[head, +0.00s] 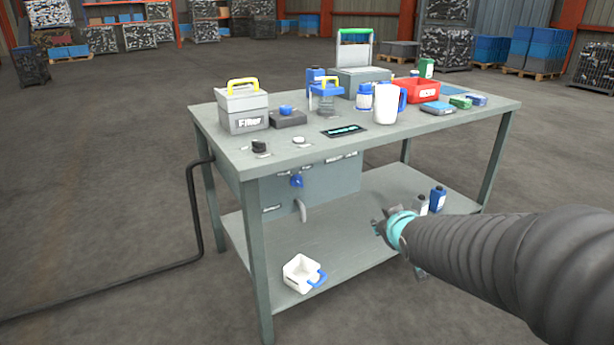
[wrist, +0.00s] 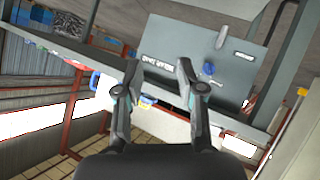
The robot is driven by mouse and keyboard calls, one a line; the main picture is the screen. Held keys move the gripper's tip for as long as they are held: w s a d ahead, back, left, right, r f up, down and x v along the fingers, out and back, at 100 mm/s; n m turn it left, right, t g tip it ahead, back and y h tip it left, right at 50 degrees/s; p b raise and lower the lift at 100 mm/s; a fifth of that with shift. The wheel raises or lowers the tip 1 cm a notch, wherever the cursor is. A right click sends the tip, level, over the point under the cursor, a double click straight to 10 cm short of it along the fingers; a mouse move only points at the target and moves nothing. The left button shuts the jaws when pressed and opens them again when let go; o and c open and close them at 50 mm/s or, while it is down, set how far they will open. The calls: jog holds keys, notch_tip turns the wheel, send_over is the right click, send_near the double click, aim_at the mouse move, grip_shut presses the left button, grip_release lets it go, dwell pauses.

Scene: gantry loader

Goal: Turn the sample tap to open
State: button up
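The sample tap is a small blue knob (head: 297,181) on the front of a grey panel (head: 335,180) under the bench top. A pale spout (head: 301,209) hangs below it. In the wrist view, which appears roughly upside down, the blue tap (wrist: 208,68) shows on the panel right of the fingers, with the spout (wrist: 221,38) above it. My gripper (head: 378,226) is to the right of the tap and lower, apart from it. In the wrist view my gripper (wrist: 158,68) has its fingers spread with nothing between them. The tap's exact angle is too small to read.
The bench (head: 233,145) has a lower shelf (head: 350,245) holding a white container with a blue handle (head: 301,273) and blue-and-white bottles (head: 437,199). A black knob (head: 259,146) and a white jug (head: 386,104) are on top. A black hose (head: 195,215) runs at left.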

jog(key=w+a+f+n+t+y+p, duration=0.1)
jog(key=w+a+f+n+t+y, duration=0.2)
jog(key=w+a, duration=0.4)
jog(key=n+y+p, duration=0.2)
jog(key=n+y, duration=0.3)
jog(key=y, duration=0.1)
send_near(300, 183)
jog(key=p+x, duration=0.1)
jog(key=x, duration=0.7)
jog(key=shift+w+a, duration=0.25)
grip_shut()
